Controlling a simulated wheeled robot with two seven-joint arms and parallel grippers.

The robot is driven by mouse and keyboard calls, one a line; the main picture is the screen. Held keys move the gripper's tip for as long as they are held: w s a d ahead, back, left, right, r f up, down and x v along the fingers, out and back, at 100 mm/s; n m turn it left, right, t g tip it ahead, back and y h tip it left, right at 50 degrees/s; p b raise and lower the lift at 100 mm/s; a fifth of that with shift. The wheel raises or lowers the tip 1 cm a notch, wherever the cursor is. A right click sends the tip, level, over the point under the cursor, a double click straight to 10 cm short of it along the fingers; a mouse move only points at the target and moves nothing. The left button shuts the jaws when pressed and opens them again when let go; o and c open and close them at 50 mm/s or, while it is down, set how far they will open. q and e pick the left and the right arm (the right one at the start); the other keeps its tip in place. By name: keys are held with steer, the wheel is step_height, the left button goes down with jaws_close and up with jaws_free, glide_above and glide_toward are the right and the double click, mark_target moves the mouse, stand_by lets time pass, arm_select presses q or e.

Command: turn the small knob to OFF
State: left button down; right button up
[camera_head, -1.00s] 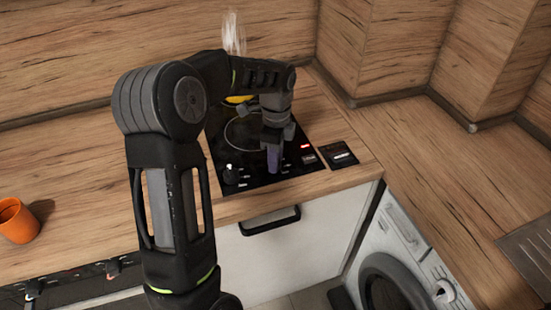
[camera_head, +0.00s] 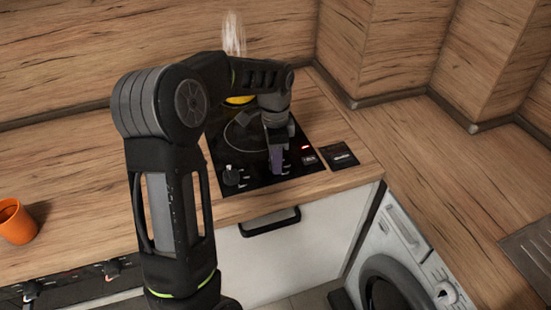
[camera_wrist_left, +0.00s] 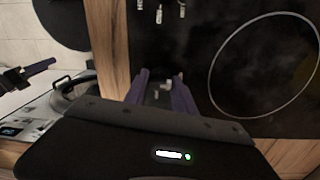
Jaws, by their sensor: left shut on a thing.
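The black glass hob (camera_head: 262,184) is set in the wooden worktop, with its controls along the front edge. My left gripper (camera_head: 277,167) points down at the front controls, its purple fingers at the panel. In the left wrist view the two fingers (camera_wrist_left: 161,86) stand on either side of a small pale-marked piece, the small knob (camera_wrist_left: 160,92), and are shut on it. The fingers hide the knob in the head view, and its pointer direction cannot be read. A larger dark knob (camera_head: 231,176) stands to the left.
A yellow item (camera_head: 239,100) sits at the back of the hob, with pale steam above it. A red light (camera_head: 305,147) glows at the hob's right. A dark panel (camera_head: 339,155) lies beside it. An orange cup (camera_head: 16,222) stands far left. The right worktop is clear.

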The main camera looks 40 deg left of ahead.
arm_select(q)
steer(key=shift+a+r, duration=0.1)
steer(key=c, duration=1.1)
jaws_free()
steer(key=shift+o, duration=0.2)
step_height(320, 180, up, 8)
steer(key=shift+w+f+b, duration=0.15)
steer(key=shift+b, duration=0.25)
